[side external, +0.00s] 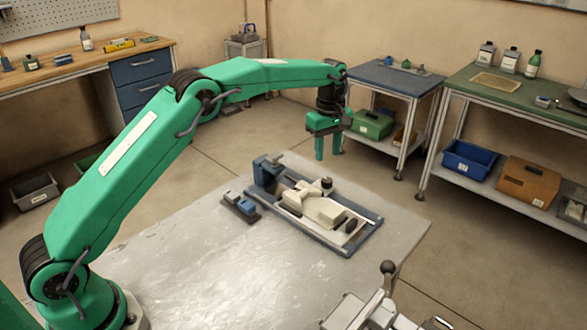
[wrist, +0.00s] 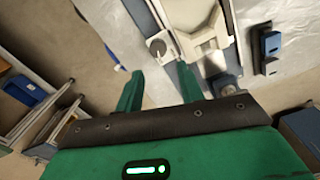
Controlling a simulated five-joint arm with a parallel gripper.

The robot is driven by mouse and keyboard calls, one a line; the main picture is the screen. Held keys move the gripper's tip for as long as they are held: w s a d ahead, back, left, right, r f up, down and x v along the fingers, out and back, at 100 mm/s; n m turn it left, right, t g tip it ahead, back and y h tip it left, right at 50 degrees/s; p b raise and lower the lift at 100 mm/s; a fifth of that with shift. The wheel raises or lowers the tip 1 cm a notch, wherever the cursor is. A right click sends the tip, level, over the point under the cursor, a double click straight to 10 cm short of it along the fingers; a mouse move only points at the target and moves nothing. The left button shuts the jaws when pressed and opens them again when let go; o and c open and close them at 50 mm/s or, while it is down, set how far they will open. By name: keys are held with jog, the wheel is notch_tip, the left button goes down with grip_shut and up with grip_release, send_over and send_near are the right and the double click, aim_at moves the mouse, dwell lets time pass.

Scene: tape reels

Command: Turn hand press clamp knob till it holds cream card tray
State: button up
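A hand press with a dark blue-grey frame (side external: 335,247) lies on the grey table. Cream parts, apparently the card tray (side external: 325,212), sit inside it; a cream body also shows in the wrist view (wrist: 205,45). A small round knob (side external: 327,183), dark-sided, stands at the press's far edge; a round grey knob (wrist: 157,46) shows in the wrist view. My gripper (side external: 328,154) hangs above and beyond the press, fingers down. In the wrist view my gripper (wrist: 158,72) has its fingers apart and empty, with the knob beyond the gap. Whether the clamp touches the tray cannot be told.
A small dark-blue block fixture (side external: 241,206) sits left of the press. A metal device with a ball-topped lever (side external: 388,268) stands at the table's front edge. The table (side external: 180,255) is clear at the left. A green-topped bench (side external: 515,98) stands behind, right.

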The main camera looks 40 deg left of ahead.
aim_at(327, 180)
jog(key=shift+w+f, duration=0.3)
jog(key=shift+f, duration=0.35)
jog(key=shift+f, duration=3.9)
jog(key=c, duration=0.7)
